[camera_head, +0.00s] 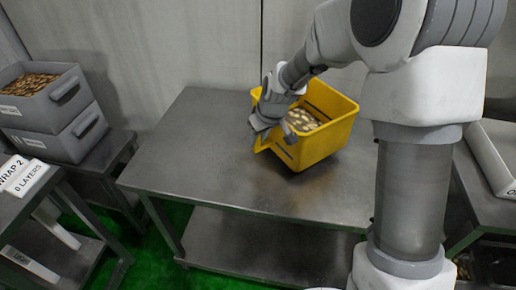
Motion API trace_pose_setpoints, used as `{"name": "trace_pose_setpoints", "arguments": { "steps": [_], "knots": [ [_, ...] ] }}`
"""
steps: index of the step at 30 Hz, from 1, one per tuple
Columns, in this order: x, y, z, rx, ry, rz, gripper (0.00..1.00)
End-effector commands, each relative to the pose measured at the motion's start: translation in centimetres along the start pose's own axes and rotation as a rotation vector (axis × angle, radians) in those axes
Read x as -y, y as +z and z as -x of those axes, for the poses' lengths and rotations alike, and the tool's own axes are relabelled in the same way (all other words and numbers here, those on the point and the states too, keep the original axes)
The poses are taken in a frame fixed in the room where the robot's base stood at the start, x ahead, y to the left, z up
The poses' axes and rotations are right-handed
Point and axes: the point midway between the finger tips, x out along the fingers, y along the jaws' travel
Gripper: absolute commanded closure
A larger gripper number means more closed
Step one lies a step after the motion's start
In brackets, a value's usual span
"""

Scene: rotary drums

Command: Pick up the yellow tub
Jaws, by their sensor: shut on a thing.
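The yellow tub (318,143) is an open bin with round tan and brown pieces inside. It is at the right part of the grey metal table (190,150), set at an angle, and I cannot tell whether its base touches the top. My gripper (270,143) is at the tub's left front side, pointing down, and is shut on that wall or rim. The arm and gripper hide part of the near left rim and some of the contents.
Two stacked grey bins (62,110) with similar pieces stand on a side table at the left. A labelled sign (25,177) is at the lower left. The table's left part is bare, with a lower shelf (265,245) below. A grey wall is behind.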

Motion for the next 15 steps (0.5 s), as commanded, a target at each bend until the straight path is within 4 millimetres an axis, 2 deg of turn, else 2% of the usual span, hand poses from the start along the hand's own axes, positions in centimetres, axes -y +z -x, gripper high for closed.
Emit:
{"name": "trace_pose_setpoints", "arguments": {
  "steps": [9,15],
  "knots": [
    [-0.1,1.3,-3.3,-0.003,0.002,0.002,1.00],
    [-0.1,1.3,-3.4,-0.005,0.003,0.002,1.00]
  ]
}}
